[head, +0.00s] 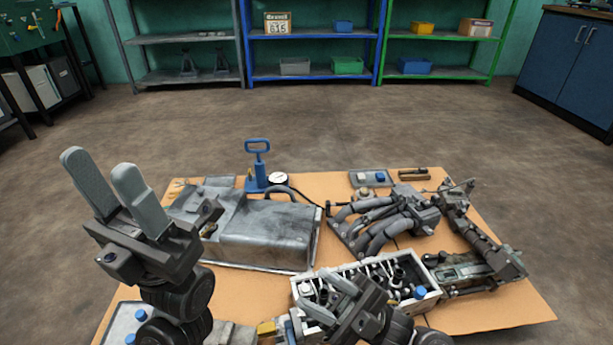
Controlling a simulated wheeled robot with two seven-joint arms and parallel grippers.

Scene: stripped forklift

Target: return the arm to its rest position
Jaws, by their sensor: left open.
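My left gripper (101,162) is raised at the left, its two grey fingers pointing up and apart with nothing between them. It is in front of the left edge of the board and hides part of it. My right gripper (318,287) is low at the bottom middle, in front of the light tray (428,303) of metal parts. Its fingers point up and left and look spread. Whether it touches the tray or anything in it cannot be told. My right arm's lower part is cut off by the frame edge.
A tan board (250,293) on the floor bears a grey metal tank (265,232), a blue hand pump (257,165), a pipe manifold (375,222) and a long axle-like part (470,232). Open floor lies beyond, up to the shelves (310,78). A blue cabinet (575,65) stands at right.

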